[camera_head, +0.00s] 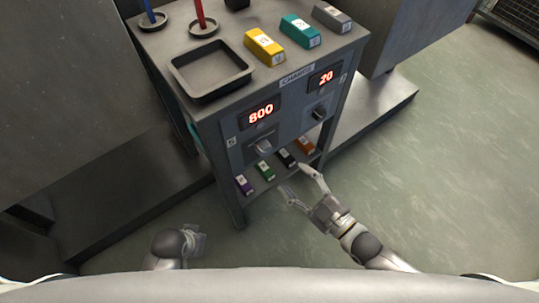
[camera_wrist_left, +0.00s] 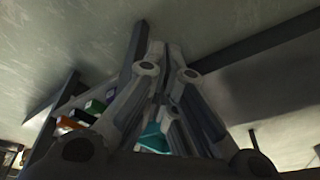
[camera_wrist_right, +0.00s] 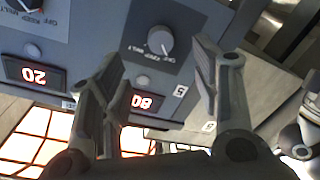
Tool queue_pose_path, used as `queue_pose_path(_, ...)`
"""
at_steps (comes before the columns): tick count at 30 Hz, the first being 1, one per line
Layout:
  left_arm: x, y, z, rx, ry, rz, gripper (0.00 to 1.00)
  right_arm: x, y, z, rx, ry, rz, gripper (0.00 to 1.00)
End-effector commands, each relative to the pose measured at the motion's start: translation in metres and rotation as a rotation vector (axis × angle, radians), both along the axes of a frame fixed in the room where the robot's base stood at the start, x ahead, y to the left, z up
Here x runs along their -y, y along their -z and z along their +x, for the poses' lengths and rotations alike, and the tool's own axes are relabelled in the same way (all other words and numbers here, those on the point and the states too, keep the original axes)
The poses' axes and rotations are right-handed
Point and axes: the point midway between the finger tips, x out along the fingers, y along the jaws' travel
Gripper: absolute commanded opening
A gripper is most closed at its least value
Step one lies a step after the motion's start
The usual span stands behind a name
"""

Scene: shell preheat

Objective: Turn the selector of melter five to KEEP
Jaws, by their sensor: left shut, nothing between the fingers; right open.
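In the right wrist view the knob (camera_wrist_right: 160,40) shows upside down beside the words OFF, KEEP and MELT, near a label 5 (camera_wrist_right: 181,91). I cannot tell which word it points at. My right gripper (camera_head: 296,179) is open and empty, below and right of the knob, apart from it. In its wrist view the knob appears between the fingers. My left gripper (camera_head: 194,242) is shut and empty, low at the left, away from the panel.
A second knob (camera_head: 319,113) sits at the right below a display reading 20 (camera_head: 326,77). The cart top holds a dark tray (camera_head: 211,93) and yellow, teal and grey boxes. Several small boxes lie on the lower shelf. Open floor (camera_head: 440,150) lies to the right.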

Motion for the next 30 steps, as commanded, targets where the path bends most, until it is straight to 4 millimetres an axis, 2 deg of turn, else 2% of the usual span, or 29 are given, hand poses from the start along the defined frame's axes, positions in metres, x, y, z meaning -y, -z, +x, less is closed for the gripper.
queue_pose_path(5, 0.0, -0.007, 0.001, 0.004, -0.001, 0.0, 0.0, -0.01, -0.005, 0.008, 0.017, -0.006, 0.009, 0.57)
queue_pose_path(19, -0.001, -0.047, 0.002, 0.027, -0.004, -0.001, 0.0, -0.062, -0.003, 0.07, 0.013, -0.006, 0.009, 0.57)
queue_pose_path(24, -0.001, -0.055, 0.001, 0.03, -0.005, -0.002, 0.0, -0.071, -0.003, 0.079, 0.012, -0.006, 0.006, 0.57)
queue_pose_path(30, -0.001, -0.056, 0.0, 0.029, -0.005, -0.002, 0.0, -0.073, -0.004, 0.081, 0.011, -0.006, 0.005, 0.57)
